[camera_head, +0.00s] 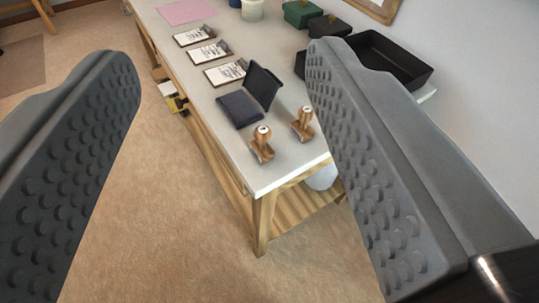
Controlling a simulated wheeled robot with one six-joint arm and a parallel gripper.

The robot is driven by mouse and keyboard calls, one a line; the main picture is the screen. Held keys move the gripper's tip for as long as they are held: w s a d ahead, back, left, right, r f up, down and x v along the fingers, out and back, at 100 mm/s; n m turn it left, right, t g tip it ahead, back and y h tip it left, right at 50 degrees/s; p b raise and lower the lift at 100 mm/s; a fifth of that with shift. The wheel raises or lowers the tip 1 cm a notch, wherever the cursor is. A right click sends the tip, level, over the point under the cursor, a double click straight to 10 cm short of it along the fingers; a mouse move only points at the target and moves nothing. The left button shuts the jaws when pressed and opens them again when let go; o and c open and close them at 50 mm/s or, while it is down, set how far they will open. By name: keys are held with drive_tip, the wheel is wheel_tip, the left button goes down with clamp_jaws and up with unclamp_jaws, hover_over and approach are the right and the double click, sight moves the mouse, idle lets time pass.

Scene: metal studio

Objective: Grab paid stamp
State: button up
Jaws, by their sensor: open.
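Two wooden-handled stamps stand upright near the front corner of the white-topped table (231,160). The left stamp (262,143) is close to the front edge, and the right stamp (302,124) stands a little behind it. Which one is the paid stamp I cannot tell, as no lettering is readable. My gripper (222,75) is open and empty, its two grey dimpled fingers wide apart at the left and right of the view. The stamps appear between the fingers, well beyond them.
An open dark ink pad (240,109) lies behind the stamps. Several clipboards with paper (225,73) line the left edge. A black tray (389,62) and a green box (302,14) stand toward the right wall. A pink sheet (186,11) lies at the far end. The floor left is clear.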

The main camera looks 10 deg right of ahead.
drive_tip(key=w+d+f+n+g, duration=0.1)
drive_tip(key=w+f+g, duration=0.25)
drive_tip(key=w, duration=0.25)
drive_tip(key=w+d+f+n+g, duration=0.1)
drive_tip(key=w+f+g, duration=0.1)
drive_tip(key=w+g, duration=0.3)
drive_tip(key=n+g, duration=0.3)
drive_tip(key=g, duration=0.5)
hover_over(262, 142)
drive_tip(key=w, duration=0.1)
wheel_tip(262, 142, down, 7)
wheel_tip(262, 142, down, 12)
drive_tip(key=shift+f, duration=0.2)
drive_tip(key=shift+w+d+f, duration=0.1)
drive_tip(key=shift+w+f, duration=0.05)
drive_tip(key=shift+f, duration=1.15)
drive_tip(key=shift+w+f, duration=0.1)
drive_tip(key=shift+f, duration=1.15)
drive_tip(key=c, duration=1)
drive_tip(key=shift+c, duration=0.2)
drive_tip(key=shift+r, duration=0.15)
